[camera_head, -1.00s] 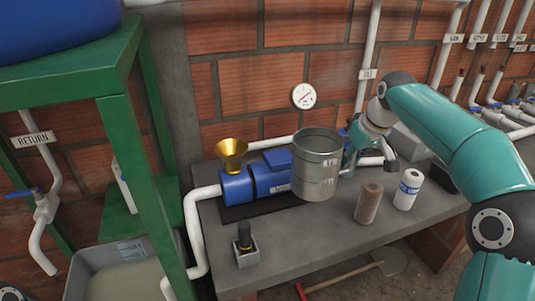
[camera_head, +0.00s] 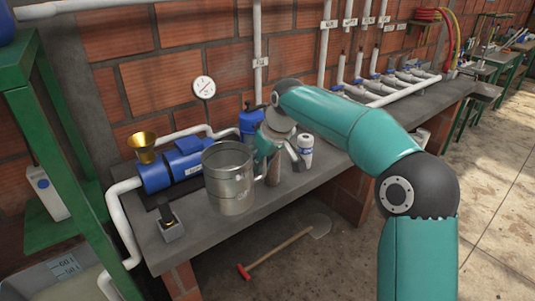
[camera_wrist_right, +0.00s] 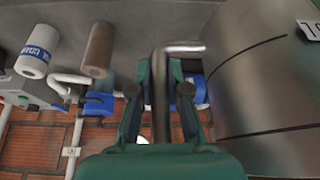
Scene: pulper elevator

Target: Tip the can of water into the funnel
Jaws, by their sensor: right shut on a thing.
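The can (camera_head: 229,185) is a grey metal can with an open top. It is held upright, apart from the funnel and to its right in the head view. The funnel (camera_head: 142,147) is brass-coloured and sits on top of the blue pump (camera_head: 172,170). My right gripper (camera_head: 266,160) is shut on the can's side handle. In the right wrist view the handle (camera_wrist_right: 160,95) runs between the fingers and the can's wall (camera_wrist_right: 265,85) fills the right side. The water inside cannot be made out. My left gripper is not in view.
A brown cylinder (camera_head: 273,170) and a white bottle (camera_head: 305,152) stand on the grey bench (camera_head: 205,238) beside my right gripper. A small block with a black-topped piece (camera_head: 170,226) stands at the front left. A white pipe (camera_head: 122,215) bends down past the bench's left end.

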